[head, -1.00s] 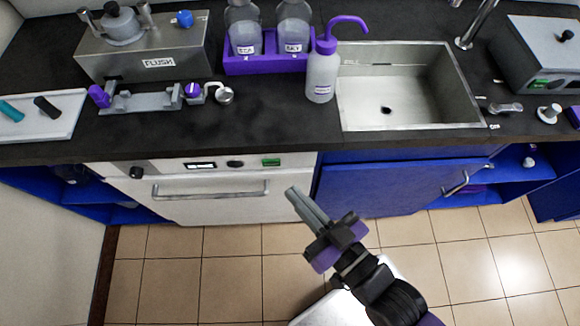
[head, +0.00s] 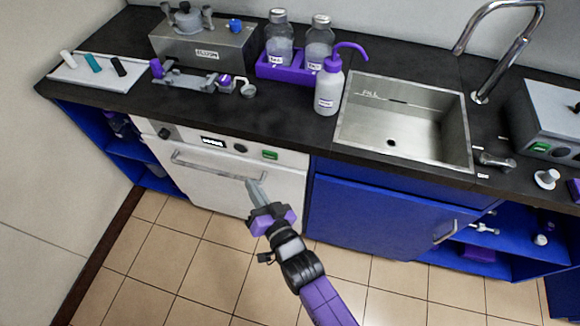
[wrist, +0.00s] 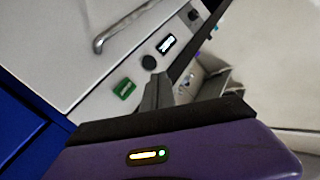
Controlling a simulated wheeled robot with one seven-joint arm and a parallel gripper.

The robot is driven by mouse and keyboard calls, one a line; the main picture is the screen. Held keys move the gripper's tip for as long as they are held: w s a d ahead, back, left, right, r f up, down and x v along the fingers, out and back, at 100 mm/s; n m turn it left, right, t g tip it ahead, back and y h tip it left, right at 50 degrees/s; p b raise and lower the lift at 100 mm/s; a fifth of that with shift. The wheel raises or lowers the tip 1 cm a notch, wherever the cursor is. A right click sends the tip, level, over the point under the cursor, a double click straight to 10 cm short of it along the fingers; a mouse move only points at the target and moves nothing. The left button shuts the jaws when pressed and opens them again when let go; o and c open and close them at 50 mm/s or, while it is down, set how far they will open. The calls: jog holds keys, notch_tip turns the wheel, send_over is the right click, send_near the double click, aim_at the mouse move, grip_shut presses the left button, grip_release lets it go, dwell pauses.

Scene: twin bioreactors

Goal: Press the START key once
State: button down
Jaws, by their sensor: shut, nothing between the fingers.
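A green key (head: 269,154) sits on the control strip of the white under-counter appliance (head: 215,178); its lettering is too small to read. The same key (wrist: 124,89) shows in the wrist view, left of my fingertips. Another green key (head: 538,146) is on the grey box at the far right, also unreadable. My gripper (head: 255,185) is shut and empty, in front of the appliance door and below the strip in the head view. In the wrist view my gripper (wrist: 158,92) points towards the strip; I see no contact with the key.
The strip also carries a lit display (head: 213,141) and a dark knob (head: 240,148). A bar handle (head: 215,170) crosses the door below. The black counter (head: 290,108) above holds a purple rack of bottles, a wash bottle (head: 328,90) and a sink (head: 415,125). The tiled floor is clear.

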aim_at(270, 156)
jog(key=shift+s+d+f+m, duration=0.2)
jog(key=shift+s+f+m, duration=0.1)
jog(key=shift+f, duration=0.3)
jog(key=shift+s+d+f+m, duration=0.2)
jog(key=shift+s+f, duration=0.05)
jog(key=shift+f, duration=0.35)
jog(key=shift+w, duration=0.1)
jog(key=w+d+b, duration=0.3)
jog(key=w+b, duration=0.5)
jog(key=b, duration=0.5)
dwell(1.8)
